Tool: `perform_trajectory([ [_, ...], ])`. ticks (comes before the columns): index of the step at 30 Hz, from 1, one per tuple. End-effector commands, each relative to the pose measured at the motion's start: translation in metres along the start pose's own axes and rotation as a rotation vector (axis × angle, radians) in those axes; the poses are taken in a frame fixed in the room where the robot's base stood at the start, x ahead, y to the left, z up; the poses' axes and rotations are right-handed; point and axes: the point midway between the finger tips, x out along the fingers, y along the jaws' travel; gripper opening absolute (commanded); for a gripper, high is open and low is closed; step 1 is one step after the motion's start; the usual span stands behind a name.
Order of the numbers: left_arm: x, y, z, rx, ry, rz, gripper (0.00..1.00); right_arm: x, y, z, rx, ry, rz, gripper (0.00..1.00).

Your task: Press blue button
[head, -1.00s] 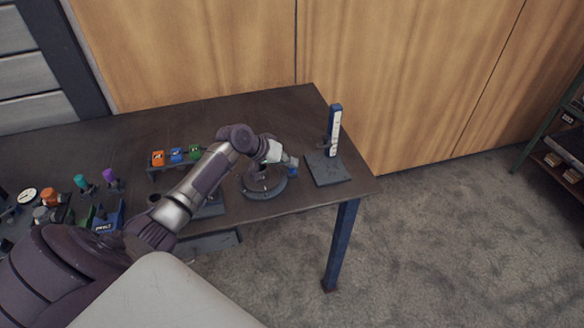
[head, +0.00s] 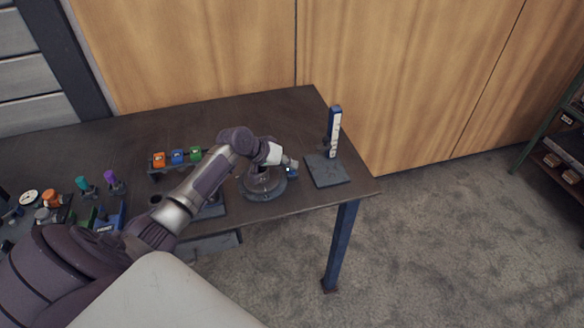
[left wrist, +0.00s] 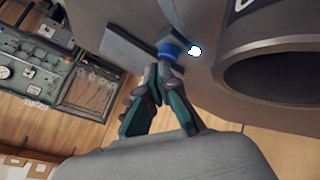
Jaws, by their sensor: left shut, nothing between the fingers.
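My left gripper (head: 291,169) is at the right rim of the round grey flanged part (head: 263,186) on the table; its fingers are small there. In the left wrist view the gripper (left wrist: 165,62) is shut and empty. Its tips are at a short blue round button (left wrist: 168,49), seemingly touching it, though the exact contact is unclear. A small bright white light (left wrist: 195,50) glows beside the button. The flanged part's dark opening is at the right of that view. My right gripper is not in view.
A dark plate with an upright blue and white post (head: 334,133) stands just right of the gripper, near the table's right edge. A row of orange, blue (head: 178,156) and green blocks lies behind my arm. Several small parts crowd the table's left side.

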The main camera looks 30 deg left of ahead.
Motion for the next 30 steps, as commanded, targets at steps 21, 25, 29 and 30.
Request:
perform_trajectory([
  [21, -0.034, 0.025, -0.025, 0.001, 0.002, 0.0, 0.0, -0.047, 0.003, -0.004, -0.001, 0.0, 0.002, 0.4],
  [25, -0.042, 0.03, -0.031, 0.001, 0.002, 0.0, 0.0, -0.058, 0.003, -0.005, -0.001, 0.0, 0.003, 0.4],
  [29, -0.043, 0.031, -0.031, 0.0, 0.002, 0.0, 0.0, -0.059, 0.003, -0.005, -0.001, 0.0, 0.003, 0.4],
  [30, -0.042, 0.031, -0.031, 0.0, 0.002, 0.0, 0.0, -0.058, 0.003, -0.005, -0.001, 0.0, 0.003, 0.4],
])
